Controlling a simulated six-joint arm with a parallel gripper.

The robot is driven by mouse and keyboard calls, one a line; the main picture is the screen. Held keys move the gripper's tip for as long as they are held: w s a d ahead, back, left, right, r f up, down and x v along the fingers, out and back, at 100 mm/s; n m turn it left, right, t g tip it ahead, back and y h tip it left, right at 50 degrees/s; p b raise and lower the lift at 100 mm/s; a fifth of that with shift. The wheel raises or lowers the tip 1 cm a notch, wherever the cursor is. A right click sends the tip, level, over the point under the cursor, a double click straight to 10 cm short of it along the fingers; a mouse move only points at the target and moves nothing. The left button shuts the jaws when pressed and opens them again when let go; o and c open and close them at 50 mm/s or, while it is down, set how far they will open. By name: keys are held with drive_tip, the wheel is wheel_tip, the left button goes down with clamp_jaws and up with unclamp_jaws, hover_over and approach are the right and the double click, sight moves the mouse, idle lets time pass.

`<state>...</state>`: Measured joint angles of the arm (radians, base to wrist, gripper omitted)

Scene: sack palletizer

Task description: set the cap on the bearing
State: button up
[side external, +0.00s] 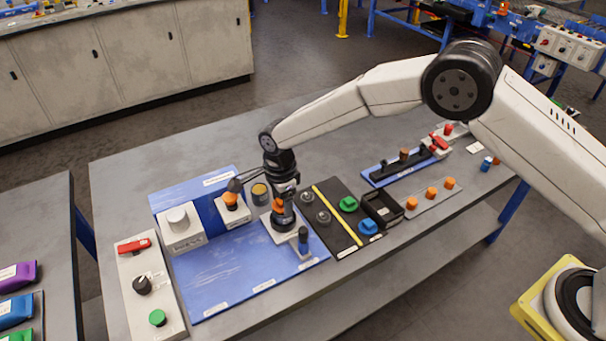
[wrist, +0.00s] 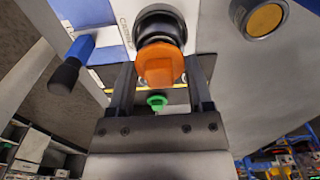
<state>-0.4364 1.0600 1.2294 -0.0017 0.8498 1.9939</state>
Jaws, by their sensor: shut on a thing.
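My gripper (side external: 281,203) is shut on an orange cap (side external: 278,206). In the wrist view the cap (wrist: 160,66) sits between the two fingers. The black round bearing (side external: 283,221) stands on a pale base at the right of the blue board. It also shows just beyond the cap in the wrist view (wrist: 158,18). The cap is lined up with the bearing, at or very close above it; I cannot tell whether they touch. The fingers hide part of the cap in the side view.
Beside the bearing stands a blue-and-black post (side external: 303,240). A yellow-topped cylinder (side external: 260,193) and a white block with an orange top (side external: 231,203) are to the left. A black mat (side external: 338,238) with green and blue pieces lies right. The blue board's front (side external: 225,285) is clear.

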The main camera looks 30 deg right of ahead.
drive_tip(key=shift+f, duration=0.55)
idle(0.9)
drive_tip(key=o, duration=1.2)
drive_tip(key=shift+r, duration=4)
